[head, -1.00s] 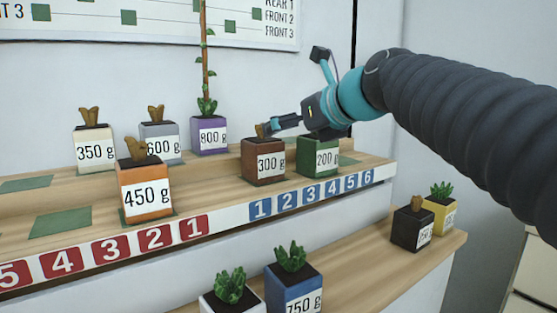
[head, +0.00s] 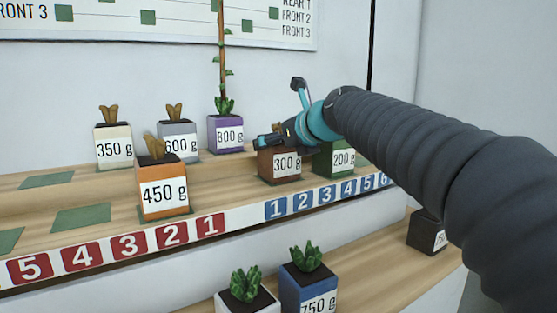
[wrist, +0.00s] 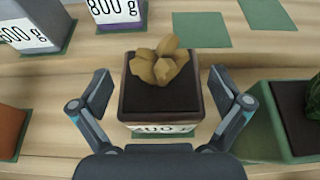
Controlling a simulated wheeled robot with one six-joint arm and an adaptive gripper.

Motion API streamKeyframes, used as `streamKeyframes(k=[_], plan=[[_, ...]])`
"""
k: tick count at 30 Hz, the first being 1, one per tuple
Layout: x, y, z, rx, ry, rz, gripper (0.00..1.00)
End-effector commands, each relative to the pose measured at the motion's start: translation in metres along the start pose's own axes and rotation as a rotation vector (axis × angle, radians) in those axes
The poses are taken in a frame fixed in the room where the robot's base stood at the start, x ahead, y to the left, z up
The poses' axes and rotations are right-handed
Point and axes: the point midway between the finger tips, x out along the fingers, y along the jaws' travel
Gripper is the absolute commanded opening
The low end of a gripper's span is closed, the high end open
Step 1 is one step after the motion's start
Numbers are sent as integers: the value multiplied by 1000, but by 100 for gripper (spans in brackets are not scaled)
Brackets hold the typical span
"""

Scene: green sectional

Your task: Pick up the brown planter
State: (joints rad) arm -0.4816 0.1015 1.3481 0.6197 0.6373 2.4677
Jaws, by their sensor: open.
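The brown planter (head: 280,165), labelled 300 g, stands upright on the upper wooden shelf, above the blue number 1 and 2 tiles. In the wrist view the brown planter (wrist: 161,108) shows dark soil and a tan lobed plant, centred between my fingers. My gripper (head: 270,141) is at the top of the planter in the head view and partly covers its plant. In the wrist view my gripper (wrist: 162,90) is open, with one finger on each side of the planter and a visible gap at both sides.
The green 200 g planter (head: 335,158) stands close to the right. The purple 800 g planter (head: 226,134) is behind to the left, and the orange 450 g planter (head: 163,190) is farther left. A lower shelf (head: 385,262) holds more planters.

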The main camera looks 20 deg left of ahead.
Motion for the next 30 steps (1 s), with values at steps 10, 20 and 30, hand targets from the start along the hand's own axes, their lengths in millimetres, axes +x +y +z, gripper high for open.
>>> streamKeyframes(k=[10, 20, 30], plan=[[2, 0, 0, 0, -1, -1, 72], [1, 0, 1, 0, -2, -1, 29], [-12, 0, 33, -1, -5, -2, 29]])
